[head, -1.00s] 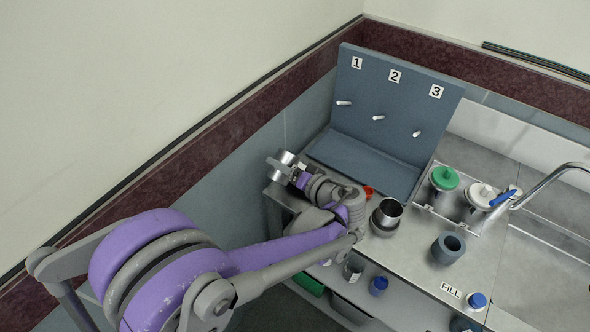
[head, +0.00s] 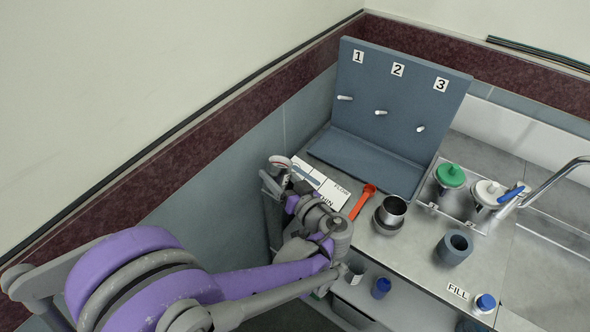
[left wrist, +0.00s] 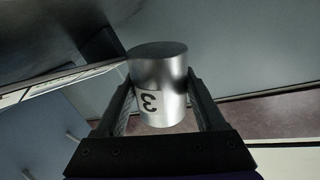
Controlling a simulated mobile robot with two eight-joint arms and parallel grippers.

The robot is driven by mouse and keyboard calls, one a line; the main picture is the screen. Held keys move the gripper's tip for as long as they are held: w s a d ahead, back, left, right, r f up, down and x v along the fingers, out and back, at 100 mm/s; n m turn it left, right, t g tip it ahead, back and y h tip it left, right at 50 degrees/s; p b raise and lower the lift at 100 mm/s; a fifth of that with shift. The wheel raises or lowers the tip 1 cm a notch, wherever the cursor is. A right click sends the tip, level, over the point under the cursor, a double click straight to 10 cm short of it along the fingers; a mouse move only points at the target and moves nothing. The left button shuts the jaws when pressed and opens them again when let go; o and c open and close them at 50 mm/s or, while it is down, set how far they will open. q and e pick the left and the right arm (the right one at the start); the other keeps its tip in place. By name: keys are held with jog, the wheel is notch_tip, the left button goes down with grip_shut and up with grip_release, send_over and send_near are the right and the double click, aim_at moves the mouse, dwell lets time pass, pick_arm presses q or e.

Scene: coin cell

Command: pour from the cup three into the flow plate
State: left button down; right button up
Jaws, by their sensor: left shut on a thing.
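My left gripper (head: 283,174) is shut on cup three (head: 279,162), a small silver cup, at the counter's left edge. In the left wrist view the cup (left wrist: 162,85) sits between both fingers, with an upside-down "3" label facing the camera. The cup looks tilted in the head view; I cannot tell whether anything leaves it. The flow plate (head: 333,195), white with "FLOW" lettering, lies on the counter just right of the gripper. My wrist and the cup hide part of the plate's surroundings. My right gripper is not in view.
An orange-red scoop (head: 362,201) lies right of the plate. A blue-grey rack (head: 395,105) with pegs numbered 1 to 3 stands behind. A grey hollow cylinder (head: 454,247) and blue-capped bottle (head: 484,303) stand farther right.

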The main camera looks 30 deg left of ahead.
pick_arm(q)
jog(key=shift+s+f+n+t+y+b, duration=0.3)
jog(key=shift+s+f+n+t+b, duration=0.3)
jog(key=shift+s+n, duration=0.25)
jog(key=f+n+b, duration=0.1)
jog(key=s+f+n+b, duration=0.1)
jog(key=b, duration=0.1)
jog(key=shift+s+a+y, duration=0.1)
jog(key=shift+a+y, duration=0.05)
jog(key=shift+y, duration=0.25)
notch_tip(320, 180, up, 6)
jog(key=p, duration=0.5)
jog(key=shift+r, duration=0.1)
jog(key=shift+s, duration=0.1)
